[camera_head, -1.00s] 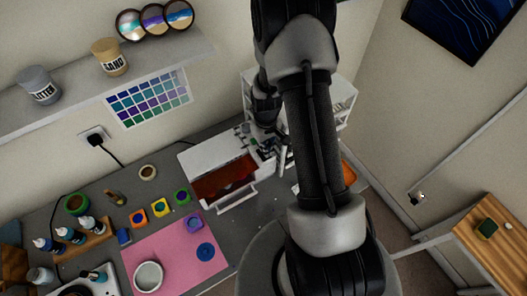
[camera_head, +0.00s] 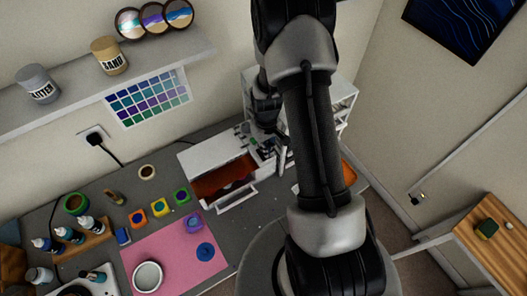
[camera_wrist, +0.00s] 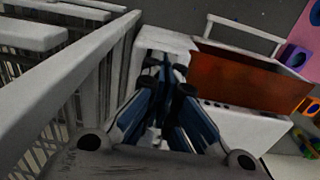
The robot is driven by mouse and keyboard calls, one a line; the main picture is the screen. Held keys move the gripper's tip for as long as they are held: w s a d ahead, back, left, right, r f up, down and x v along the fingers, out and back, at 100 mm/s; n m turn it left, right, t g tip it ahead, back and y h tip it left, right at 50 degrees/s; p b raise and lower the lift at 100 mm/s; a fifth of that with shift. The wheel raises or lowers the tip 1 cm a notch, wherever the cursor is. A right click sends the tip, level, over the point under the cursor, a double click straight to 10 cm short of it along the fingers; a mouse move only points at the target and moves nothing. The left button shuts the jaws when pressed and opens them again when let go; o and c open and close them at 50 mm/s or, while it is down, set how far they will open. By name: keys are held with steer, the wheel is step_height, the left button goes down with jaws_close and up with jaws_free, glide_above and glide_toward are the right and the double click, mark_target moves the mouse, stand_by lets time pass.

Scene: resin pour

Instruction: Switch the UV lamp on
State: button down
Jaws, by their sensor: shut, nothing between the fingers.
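A white box with an orange-red front panel (camera_head: 222,180), which looks like the UV lamp unit, stands on the grey bench in the head view. Its white top (camera_head: 205,152) is clear. My gripper (camera_head: 281,155) is at the box's right end, partly hidden by my arm. In the wrist view my gripper (camera_wrist: 160,72) is shut and empty, with its fingertips over the white end of the box (camera_wrist: 150,40). The orange panel (camera_wrist: 245,78) is to the right of the fingers. I cannot tell whether the fingertips touch the box, and I cannot make out a switch or a lit lamp.
A white slatted rack (camera_wrist: 70,85) stands close on the left in the wrist view. A pink mat (camera_head: 150,248) with a white cup (camera_head: 148,276) lies at the front left of the bench. Several small coloured moulds and bottles stand around it. A shelf (camera_head: 150,75) runs along the wall.

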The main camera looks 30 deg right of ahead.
steer(key=shift+f+b, duration=0.7)
steer(key=shift+f, duration=0.15)
stand_by(0.3)
steer(key=shift+r+p, duration=2.05)
steer(key=shift+r, duration=1.55)
steer(key=shift+f, duration=0.1)
